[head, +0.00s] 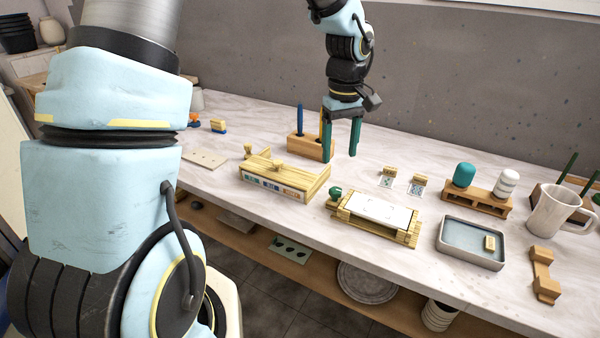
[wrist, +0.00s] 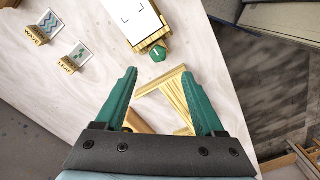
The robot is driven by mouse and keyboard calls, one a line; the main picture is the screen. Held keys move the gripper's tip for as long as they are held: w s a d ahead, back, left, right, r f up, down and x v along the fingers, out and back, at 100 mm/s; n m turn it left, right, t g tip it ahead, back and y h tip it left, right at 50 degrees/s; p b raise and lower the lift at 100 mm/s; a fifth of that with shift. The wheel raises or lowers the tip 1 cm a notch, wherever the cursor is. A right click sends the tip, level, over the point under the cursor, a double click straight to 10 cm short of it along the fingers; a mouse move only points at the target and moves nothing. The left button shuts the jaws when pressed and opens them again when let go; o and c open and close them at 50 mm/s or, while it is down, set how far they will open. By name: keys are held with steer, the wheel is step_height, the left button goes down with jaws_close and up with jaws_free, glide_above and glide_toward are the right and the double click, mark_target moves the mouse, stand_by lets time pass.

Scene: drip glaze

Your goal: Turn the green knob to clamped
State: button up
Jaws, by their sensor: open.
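The green knob (head: 336,193) sits at the left end of a wooden frame (head: 412,240) that holds a white slab (head: 378,211). In the wrist view the knob (wrist: 159,54) shows a pale mark on its face, beside the end of the frame and slab (wrist: 133,17). My gripper (head: 341,153) is open and empty, with green fingers pointing down, above the table and behind the knob. In the wrist view the gripper (wrist: 170,72) has its fingers spread, and the knob lies beyond the fingertips, apart from them. I cannot read a clamped label.
A wooden box with picture tiles (head: 285,182) stands left of the frame. A wooden pen block (head: 308,146) is close behind my gripper. Two stamps (head: 388,176), a grey tray (head: 470,243), a bottle rack (head: 476,198) and a mug (head: 553,211) stand to the right.

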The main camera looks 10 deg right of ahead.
mark_target(336, 189)
steer(key=f, duration=0.3)
steer(key=f+p, duration=0.1)
steer(key=f, duration=0.3)
steer(key=f+p, duration=0.1)
steer(key=f, duration=0.3)
steer(key=shift+w+d, duration=0.1)
steer(key=shift+w, duration=0.2)
steer(key=shift+r, duration=0.1)
jaws_close()
